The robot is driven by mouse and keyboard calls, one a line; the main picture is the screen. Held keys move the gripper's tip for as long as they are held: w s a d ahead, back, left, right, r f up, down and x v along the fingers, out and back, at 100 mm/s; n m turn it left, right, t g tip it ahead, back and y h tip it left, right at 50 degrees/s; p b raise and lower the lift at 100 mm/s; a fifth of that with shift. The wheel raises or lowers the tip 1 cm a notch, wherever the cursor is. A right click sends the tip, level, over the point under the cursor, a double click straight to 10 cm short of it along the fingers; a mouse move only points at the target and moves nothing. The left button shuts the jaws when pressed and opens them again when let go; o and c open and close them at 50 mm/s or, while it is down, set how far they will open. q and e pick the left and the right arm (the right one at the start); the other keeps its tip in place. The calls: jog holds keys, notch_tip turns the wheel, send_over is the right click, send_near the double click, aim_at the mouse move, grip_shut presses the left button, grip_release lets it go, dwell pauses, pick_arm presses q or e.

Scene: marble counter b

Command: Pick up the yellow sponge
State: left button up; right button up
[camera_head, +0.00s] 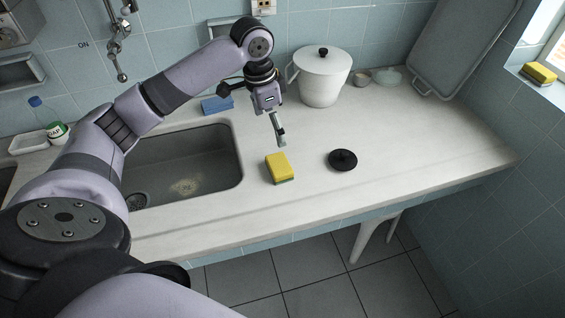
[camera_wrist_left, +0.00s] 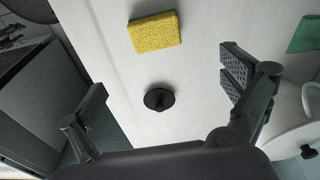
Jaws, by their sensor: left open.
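A yellow sponge (camera_head: 279,167) with a darker green underside lies flat on the counter, right of the sink. It also shows in the left wrist view (camera_wrist_left: 155,33), near the top. My left gripper (camera_head: 282,141) points down above the counter, just behind the sponge in the head view. It is open and holds nothing; in the left wrist view its two fingers (camera_wrist_left: 165,85) stand wide apart, and the sponge lies beyond them, not between the pads. A second yellow sponge (camera_head: 540,73) lies on the windowsill at far right. My right gripper is not in view.
A black lid-like disc (camera_head: 343,160) lies right of the sponge. A white pot (camera_head: 322,78) stands behind, with small dishes beside it. The sink (camera_head: 185,165) is left. A blue sponge-like block (camera_head: 217,104) lies behind the sink. The counter's front strip is clear.

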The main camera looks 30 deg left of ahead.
pick_arm(q)
send_over(279, 163)
jog(key=f, duration=0.6)
jog(key=shift+s+a, duration=0.2)
jog(key=shift+a, duration=0.15)
jog(key=f, duration=0.3)
jog(key=shift+w+d+p, duration=0.1)
jog(key=shift+w+p, duration=0.2)
jog(key=shift+f, duration=0.2)
jog(key=shift+s+d+f, duration=0.1)
jog(key=shift+s+f, duration=0.05)
jog(key=shift+f, duration=0.2)
notch_tip(279, 163, down, 4)
jog(key=shift+s+d+r+p, duration=0.1)
jog(key=shift+d+r+p, duration=0.1)
jog(key=shift+p, duration=0.3)
jog(key=shift+f, duration=0.4)
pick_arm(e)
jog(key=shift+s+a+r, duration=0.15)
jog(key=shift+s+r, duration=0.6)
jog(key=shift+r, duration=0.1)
